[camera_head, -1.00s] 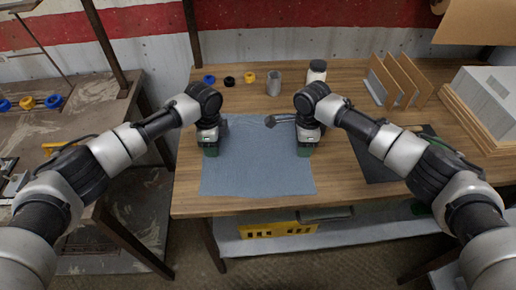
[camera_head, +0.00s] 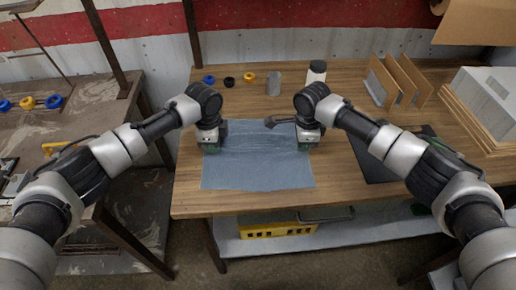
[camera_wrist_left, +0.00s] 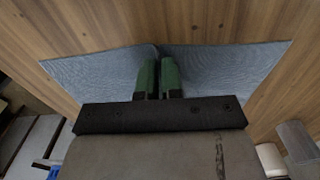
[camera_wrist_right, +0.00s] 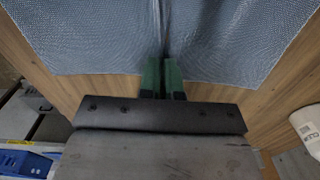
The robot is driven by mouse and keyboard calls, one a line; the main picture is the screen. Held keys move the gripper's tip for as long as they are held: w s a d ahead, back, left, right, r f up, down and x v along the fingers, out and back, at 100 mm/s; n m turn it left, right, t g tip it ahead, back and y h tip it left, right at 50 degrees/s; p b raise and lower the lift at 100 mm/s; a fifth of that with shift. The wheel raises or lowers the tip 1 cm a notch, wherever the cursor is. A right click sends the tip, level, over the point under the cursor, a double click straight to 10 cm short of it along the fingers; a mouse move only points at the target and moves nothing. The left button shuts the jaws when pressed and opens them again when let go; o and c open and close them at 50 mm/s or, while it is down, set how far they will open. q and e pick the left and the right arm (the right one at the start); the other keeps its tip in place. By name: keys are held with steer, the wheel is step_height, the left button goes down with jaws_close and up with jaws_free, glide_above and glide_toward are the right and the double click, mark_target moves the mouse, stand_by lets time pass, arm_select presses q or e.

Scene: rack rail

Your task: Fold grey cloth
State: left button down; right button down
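The grey-blue cloth (camera_head: 255,172) lies on the wooden table with its near part flat. Faint cross wrinkles show in its far part, between the grippers. My left gripper (camera_head: 211,148) is at the far left of the cloth; in the left wrist view its green fingers (camera_wrist_left: 158,68) are close together, with a crease in the cloth (camera_wrist_left: 100,70) at their tips. My right gripper (camera_head: 306,143) is at the far right; in the right wrist view its fingers (camera_wrist_right: 163,68) pinch the cloth (camera_wrist_right: 235,35), and a fold runs out from the tips.
Blue, black and yellow rings, a grey block (camera_head: 273,83) and a white jar (camera_head: 317,71) stand behind the cloth. A dark mat (camera_head: 375,160), upright brown boards (camera_head: 395,78) and a stacked box (camera_head: 487,95) are on the right. Table around the near edge is clear.

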arm_select(q)
steer(key=shift+r, duration=0.1)
stand_by(0.3)
